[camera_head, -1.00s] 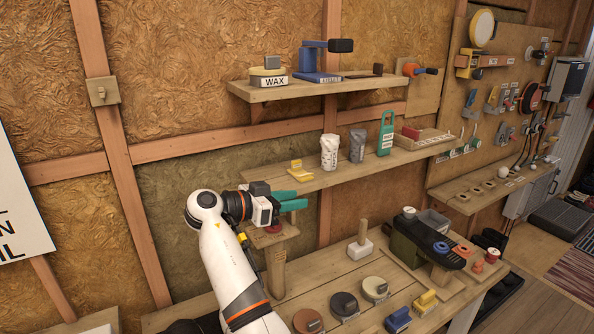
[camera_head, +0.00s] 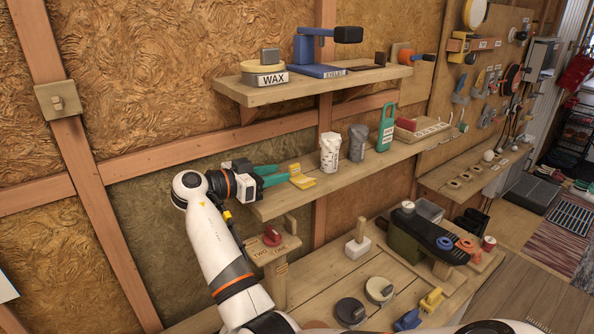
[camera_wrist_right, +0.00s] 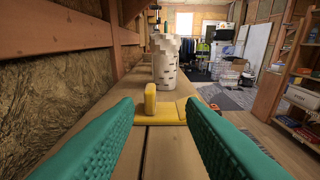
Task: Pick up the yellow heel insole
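The yellow heel insole (camera_head: 303,180) lies near the left end of the middle wooden shelf. In the right wrist view the yellow insole (camera_wrist_right: 165,112) shows as a flat base with an upright rounded part, straight ahead between the fingers. My right gripper (camera_head: 284,173) has green ribbed fingers and is at about shelf height, just left of the insole. In the right wrist view its fingers (camera_wrist_right: 162,118) are spread wide, one on each side, with nothing between the tips; the insole is beyond them. My left gripper is not in view.
A white birch-patterned cup (camera_head: 330,152), a grey cup (camera_head: 357,143) and a green tag-shaped item (camera_head: 386,128) stand farther right on the middle shelf (camera_head: 350,172). The upper shelf (camera_head: 300,86) overhangs behind. A workbench with discs and tools is below.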

